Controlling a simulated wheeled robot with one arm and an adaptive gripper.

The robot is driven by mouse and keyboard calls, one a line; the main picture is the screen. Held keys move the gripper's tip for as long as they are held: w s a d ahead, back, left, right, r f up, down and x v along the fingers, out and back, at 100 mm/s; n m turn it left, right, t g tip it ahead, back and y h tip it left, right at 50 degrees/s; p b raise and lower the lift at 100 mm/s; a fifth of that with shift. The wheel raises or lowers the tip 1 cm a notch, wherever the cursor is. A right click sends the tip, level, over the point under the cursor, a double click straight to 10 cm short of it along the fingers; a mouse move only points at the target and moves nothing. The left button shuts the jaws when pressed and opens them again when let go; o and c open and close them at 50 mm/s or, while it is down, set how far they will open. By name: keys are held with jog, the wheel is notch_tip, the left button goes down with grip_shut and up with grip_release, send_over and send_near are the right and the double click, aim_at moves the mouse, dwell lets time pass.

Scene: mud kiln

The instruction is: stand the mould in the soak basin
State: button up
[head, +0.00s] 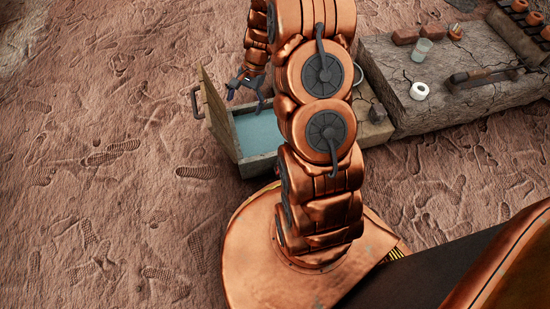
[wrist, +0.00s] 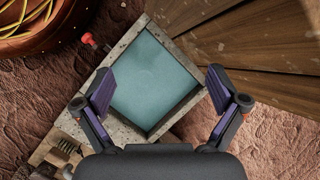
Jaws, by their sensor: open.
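The soak basin (head: 257,163) is a pale stone box holding teal water, on the ground beyond my base. It also shows in the wrist view (wrist: 140,36), where its water surface is smooth and nothing stands in it. My gripper (head: 246,92) is over the basin's far end, pointing down. In the wrist view my gripper (wrist: 160,92) has its two fingers spread wide on either side of the basin, with nothing between them. I cannot make out the mould for certain in either view. My arm hides part of the basin's right side in the head view.
A wooden panel (head: 216,112) with a handle stands open along the basin's left side. A red knob (wrist: 88,39) is by the basin's rim. At right, a stone slab (head: 385,60) bears a glass (head: 422,48), a white ring (head: 419,91) and bricks (head: 405,37). The left ground is clear.

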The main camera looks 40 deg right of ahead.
jog(key=s+a+r+n+g+h, duration=0.1)
jog(key=s+a+r+n+h, duration=0.1)
jog(key=s+a+r+n, duration=0.6)
jog(key=s+a+r+n+g+h, duration=0.15)
jog(key=s+a+r, duration=0.35)
jog(key=s+r, duration=0.65)
jog(key=s+r+n+h, duration=0.1)
jog(key=s+r+n, duration=0.1)
jog(key=s, duration=0.9)
jog(key=shift+s+d+r+n, duration=0.3)
jog(key=shift+d+r+n, duration=0.1)
jog(key=shift+n, duration=0.45)
jog(key=shift+r+g, duration=0.1)
jog(key=shift+g, duration=0.15)
notch_tip(320, 180, up, 38)
jog(key=w+t+p, duration=0.1)
jog(key=t+p, duration=0.1)
jog(key=p, duration=3.4)
jog(key=shift+w+r+p, duration=0.2)
jog(key=shift+w+p, duration=0.05)
jog(key=shift+p, duration=0.15)
